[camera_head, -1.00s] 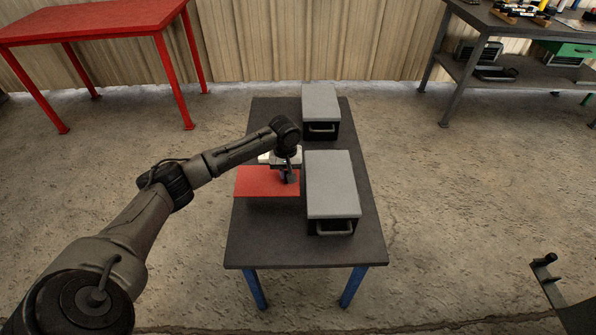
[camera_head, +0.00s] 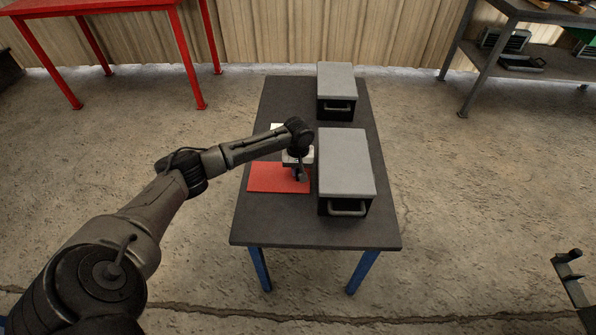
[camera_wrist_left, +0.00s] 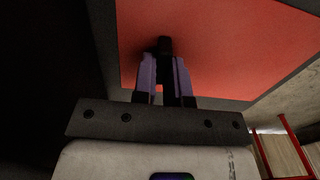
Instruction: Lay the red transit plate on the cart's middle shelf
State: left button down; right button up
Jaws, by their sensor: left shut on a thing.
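The red transit plate (camera_head: 270,178) is a flat red rectangle at the left side of a dark table, beside the nearer grey-topped box. I cannot tell whether it rests on the tabletop or is just above it. My left gripper (camera_head: 301,176) is over the plate's right part, close to the box. In the left wrist view the red plate (camera_wrist_left: 235,45) fills the upper part, and my left gripper (camera_wrist_left: 164,58) is shut on a small dark grip at the plate. The fingers partly hide that grip. My right gripper is not in view.
The dark table (camera_head: 300,232) has blue legs. The nearer box (camera_head: 345,163) and the farther box (camera_head: 336,80) have front handles. A red table (camera_head: 95,8) stands back left, a grey shelved bench (camera_head: 540,65) back right. A dark grey frame (camera_head: 575,285) is cut off at lower right.

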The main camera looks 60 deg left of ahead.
pick_arm(q)
jog(key=shift+r, duration=0.15)
jog(key=shift+w, duration=0.1)
jog(key=c, duration=1.2)
grip_release()
jog(key=shift+f, duration=0.2)
jog(key=shift+o, duration=0.2)
notch_tip(320, 180, up, 11)
jog(key=p, duration=0.5)
jog(key=shift+o, duration=0.4)
jog(key=shift+r, duration=0.7)
